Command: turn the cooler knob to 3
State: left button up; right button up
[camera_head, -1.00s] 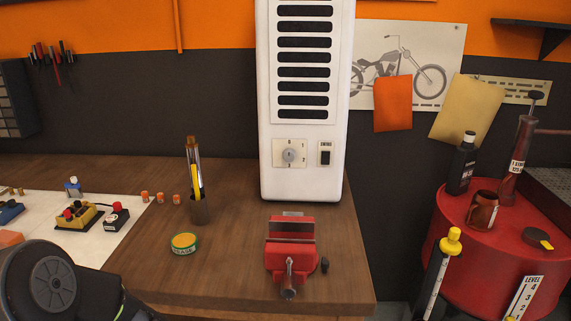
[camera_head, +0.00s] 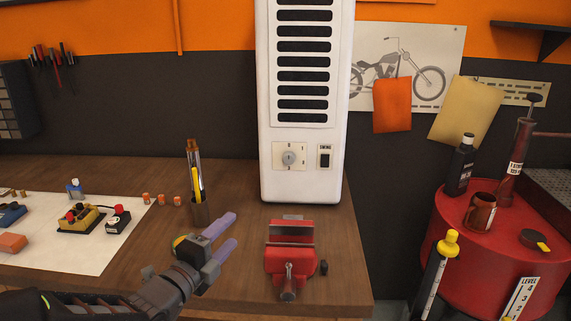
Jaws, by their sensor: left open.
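The cooler (camera_head: 270,160) is a tall white unit with dark vent slots, standing upright at the back of the wooden bench. Its round grey knob (camera_head: 289,158) sits on a cream dial plate low on the front. The marks around the knob are too small to read surely. A dark rocker switch (camera_head: 325,157) is right of it. My left gripper (camera_head: 229,236) comes in from the lower left over the bench. Its two purple-grey fingers are apart and empty, below and left of the knob, and not touching it. My right gripper is not in view.
A red vise (camera_head: 290,262) stands on the bench below the cooler, right of my left gripper. A pen holder (camera_head: 199,210) stands behind the gripper. A red drum (camera_head: 480,230) stands at right.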

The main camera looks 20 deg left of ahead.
aim_at(288, 158)
jog(key=i, duration=1)
